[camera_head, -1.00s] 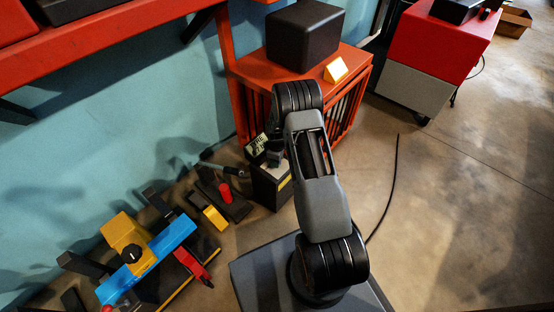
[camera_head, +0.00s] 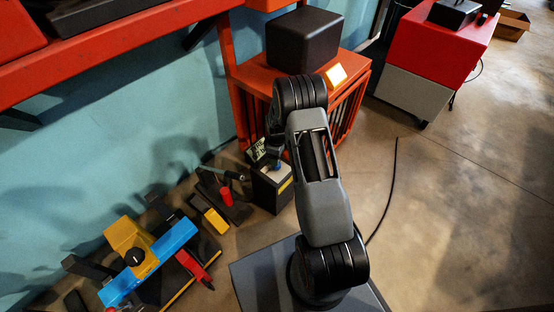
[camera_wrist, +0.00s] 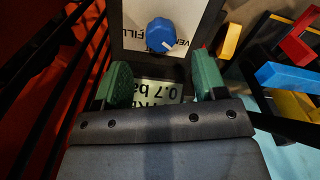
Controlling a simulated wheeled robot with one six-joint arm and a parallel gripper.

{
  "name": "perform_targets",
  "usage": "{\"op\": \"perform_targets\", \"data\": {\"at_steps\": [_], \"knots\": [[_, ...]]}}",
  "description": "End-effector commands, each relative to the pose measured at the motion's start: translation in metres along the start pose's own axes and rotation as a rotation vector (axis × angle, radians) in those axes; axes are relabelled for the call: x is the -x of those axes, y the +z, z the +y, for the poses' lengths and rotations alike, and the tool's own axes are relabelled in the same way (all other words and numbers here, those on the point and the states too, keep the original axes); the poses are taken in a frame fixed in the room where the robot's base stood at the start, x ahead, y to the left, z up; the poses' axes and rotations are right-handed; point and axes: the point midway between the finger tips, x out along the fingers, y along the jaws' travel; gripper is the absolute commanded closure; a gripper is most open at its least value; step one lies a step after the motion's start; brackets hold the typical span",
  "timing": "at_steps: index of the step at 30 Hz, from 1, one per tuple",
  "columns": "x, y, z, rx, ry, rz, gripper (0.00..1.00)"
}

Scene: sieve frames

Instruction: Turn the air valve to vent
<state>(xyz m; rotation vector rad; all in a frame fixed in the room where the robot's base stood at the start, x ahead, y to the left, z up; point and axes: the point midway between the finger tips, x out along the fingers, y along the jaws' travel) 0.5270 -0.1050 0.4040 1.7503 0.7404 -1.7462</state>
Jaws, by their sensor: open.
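The air valve is a blue faceted knob (camera_wrist: 160,35) with a short white mark near its lower right edge. In the head view the knob (camera_head: 275,165) is a small blue spot on top of a dark box (camera_head: 270,191). My gripper (camera_wrist: 163,80) is open and empty, its green fingers apart, with the knob beyond the fingertips and between their lines. In the head view my arm partly hides the gripper.
A sign (camera_wrist: 158,90) reading "0.7 ba" shows between my fingers. An orange cabinet (camera_head: 334,75) stands close behind the box. Blue, yellow and red tools (camera_head: 150,262) lie at left. A dark cable (camera_head: 390,190) crosses open floor at right.

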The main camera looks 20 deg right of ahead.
Motion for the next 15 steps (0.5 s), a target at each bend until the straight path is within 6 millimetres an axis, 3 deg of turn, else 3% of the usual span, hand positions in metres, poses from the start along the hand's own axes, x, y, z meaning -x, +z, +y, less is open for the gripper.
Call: {"op": "perform_targets", "data": {"at_steps": [1, 6, 15], "knots": [[0.016, 0.000, 0.000, 0.000, 0.002, 0.001, 0.35], [0.047, 0.000, 0.000, 0.000, 0.001, 0.001, 0.35], [0.077, 0.000, 0.000, 0.000, 0.000, 0.000, 0.35]]}}
